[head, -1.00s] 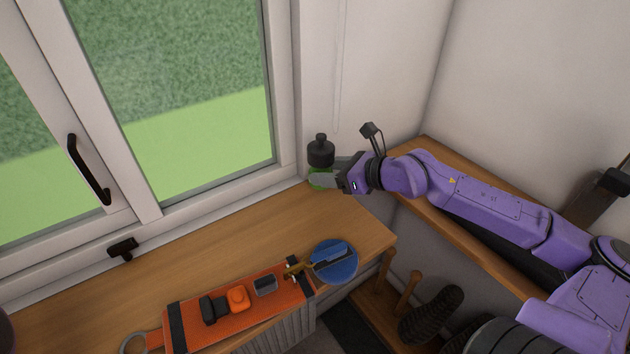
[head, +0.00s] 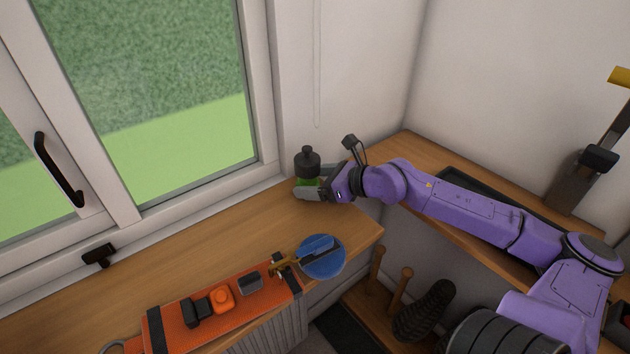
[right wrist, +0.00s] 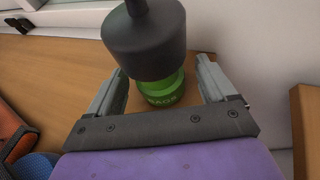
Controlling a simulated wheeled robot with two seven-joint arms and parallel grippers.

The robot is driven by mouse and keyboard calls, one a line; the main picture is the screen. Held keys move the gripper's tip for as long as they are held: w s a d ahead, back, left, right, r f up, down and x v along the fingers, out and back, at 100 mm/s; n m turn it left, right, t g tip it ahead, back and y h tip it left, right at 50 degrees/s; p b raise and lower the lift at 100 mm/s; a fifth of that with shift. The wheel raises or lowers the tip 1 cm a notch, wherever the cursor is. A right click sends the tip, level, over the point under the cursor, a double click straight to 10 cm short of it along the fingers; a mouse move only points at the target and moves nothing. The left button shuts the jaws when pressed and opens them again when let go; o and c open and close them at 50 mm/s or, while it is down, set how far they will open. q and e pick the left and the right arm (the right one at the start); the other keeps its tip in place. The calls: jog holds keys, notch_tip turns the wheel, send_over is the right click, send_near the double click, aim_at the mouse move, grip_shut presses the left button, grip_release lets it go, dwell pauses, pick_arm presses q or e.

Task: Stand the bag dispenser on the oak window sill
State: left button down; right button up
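I take the green bottle-shaped object with a dark grey knobbed cap to be the bag dispenser (head: 307,162). It appears to stand upright on the far right end of the oak window sill (head: 220,226). In the right wrist view the dispenser (right wrist: 164,90) shows its cap towards the camera and its green base over the wood (right wrist: 105,68). My right gripper (head: 309,186) is low around its green body. In the right wrist view the fingers of the gripper (right wrist: 162,76) are apart, with a gap on each side. My left gripper is out of view.
A window handle (head: 58,170) and a wall are close behind. A lower wooden shelf (head: 425,160) is at right.

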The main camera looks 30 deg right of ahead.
jog(key=shift+s+r, duration=0.1)
jog(key=shift+r, duration=0.2)
jog(key=p+v, duration=0.3)
jog(key=r+p+v, duration=0.1)
jog(key=p+v, duration=0.1)
jog(key=p, duration=0.2)
jog(key=shift+s+d+r+p, duration=0.1)
jog(key=shift+s+d+p, duration=0.05)
jog(key=shift+p, duration=0.15)
jog(key=v, duration=0.3)
jog(key=p+v, duration=0.1)
jog(key=v, duration=0.1)
jog(key=shift+s+d+f, duration=0.1)
jog(key=shift+s+f, duration=0.2)
jog(key=shift+f, duration=0.05)
jog(key=shift+s+d+r, duration=0.1)
jog(key=shift+s+d, duration=0.1)
jog(key=shift+s, duration=0.1)
